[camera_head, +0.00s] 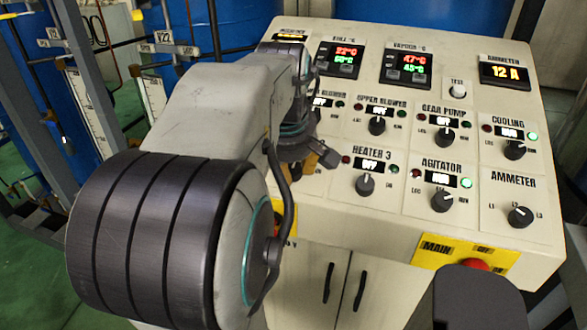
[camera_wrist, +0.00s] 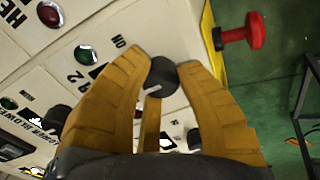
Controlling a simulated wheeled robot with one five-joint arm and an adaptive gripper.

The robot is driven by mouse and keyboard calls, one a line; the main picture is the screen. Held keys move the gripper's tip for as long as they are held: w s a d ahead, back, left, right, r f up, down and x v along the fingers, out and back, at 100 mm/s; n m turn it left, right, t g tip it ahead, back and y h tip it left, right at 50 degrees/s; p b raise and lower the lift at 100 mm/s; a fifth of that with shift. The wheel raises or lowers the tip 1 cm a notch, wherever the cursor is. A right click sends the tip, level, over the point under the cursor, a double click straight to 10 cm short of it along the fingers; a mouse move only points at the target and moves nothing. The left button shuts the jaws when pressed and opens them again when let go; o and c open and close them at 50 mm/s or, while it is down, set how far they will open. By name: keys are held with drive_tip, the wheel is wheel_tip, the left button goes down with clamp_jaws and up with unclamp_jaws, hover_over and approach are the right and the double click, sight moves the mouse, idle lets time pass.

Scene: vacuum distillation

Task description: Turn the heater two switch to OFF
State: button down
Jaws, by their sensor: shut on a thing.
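The heater two switch is a black round knob (camera_wrist: 163,76) in the wrist view, beside a partly hidden label ending in "R 2" and the word "ON". My gripper (camera_wrist: 166,70) has its yellow fingers closed on both sides of this knob. A short pale pointer mark shows on the knob's lower-left side; I cannot tell which setting it marks. A green lamp (camera_wrist: 86,55) beside the label looks dark. In the head view my arm covers the heater two switch, and only part of my gripper shows.
The sloped cream control panel (camera_head: 405,217) carries several other knobs close by, including the heater 3 knob (camera_head: 365,185) and the agitator knob (camera_head: 442,201). A red-headed part (camera_wrist: 255,30) sticks out past the panel edge.

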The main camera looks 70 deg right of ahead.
drive_tip(key=shift+f, duration=0.1)
drive_tip(key=c, duration=0.8)
unclamp_jaws()
drive_tip(key=shift+w, duration=0.1)
drive_tip(key=shift+c, duration=0.2)
drive_tip(key=v, duration=1.2)
